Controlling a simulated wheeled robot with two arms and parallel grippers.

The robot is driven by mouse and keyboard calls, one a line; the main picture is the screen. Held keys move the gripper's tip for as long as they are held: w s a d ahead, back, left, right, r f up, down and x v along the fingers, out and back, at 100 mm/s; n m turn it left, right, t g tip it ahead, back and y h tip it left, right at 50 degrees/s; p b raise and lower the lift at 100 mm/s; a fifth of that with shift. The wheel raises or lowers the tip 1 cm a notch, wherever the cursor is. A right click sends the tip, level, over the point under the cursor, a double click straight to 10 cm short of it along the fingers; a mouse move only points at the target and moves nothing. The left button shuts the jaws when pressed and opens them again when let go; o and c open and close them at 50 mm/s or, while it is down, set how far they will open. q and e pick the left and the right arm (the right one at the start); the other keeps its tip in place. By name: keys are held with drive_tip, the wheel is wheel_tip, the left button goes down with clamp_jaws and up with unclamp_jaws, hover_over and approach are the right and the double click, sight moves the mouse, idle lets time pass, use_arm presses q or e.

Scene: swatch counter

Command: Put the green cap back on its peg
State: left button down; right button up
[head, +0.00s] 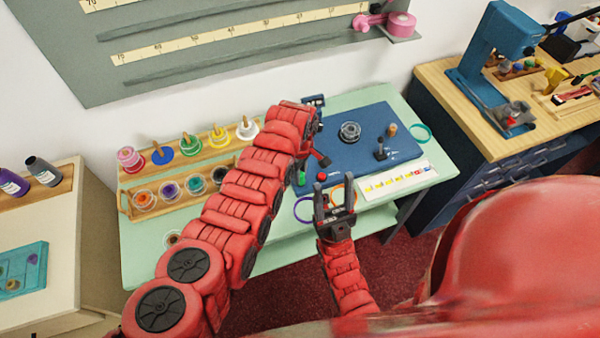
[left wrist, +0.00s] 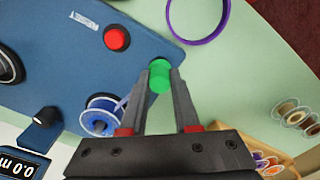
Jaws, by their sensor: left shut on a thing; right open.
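The green cap (left wrist: 160,76) is pinched between the fingertips of my left gripper (left wrist: 161,82) in the left wrist view, at the edge of the blue board (left wrist: 60,50). In the head view the green cap (head: 301,179) shows low beside my left arm, near the board's left edge. A red cap (left wrist: 117,39) is on the board close by, apart from the green one; it also shows in the head view (head: 321,177). I cannot tell which peg belongs to the green cap or how high the cap is. My right gripper (head: 335,198) is open and empty in front of the board.
A blue-and-white spool (left wrist: 100,115) is beside my left fingers. A purple ring (left wrist: 197,22) lies on the green counter. A wooden spool rack (head: 172,165) is at the left.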

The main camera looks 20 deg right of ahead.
use_arm(q)
drive_tip(key=c, duration=0.6)
unclamp_jaws()
drive_tip(key=shift+o, duration=0.2)
wheel_tip(320, 180, up, 3)
drive_tip(key=shift+f+p, duration=0.1)
drive_tip(key=shift+p, duration=1.05)
drive_tip(key=shift+r+p, duration=1)
drive_tip(key=shift+r, duration=1.15)
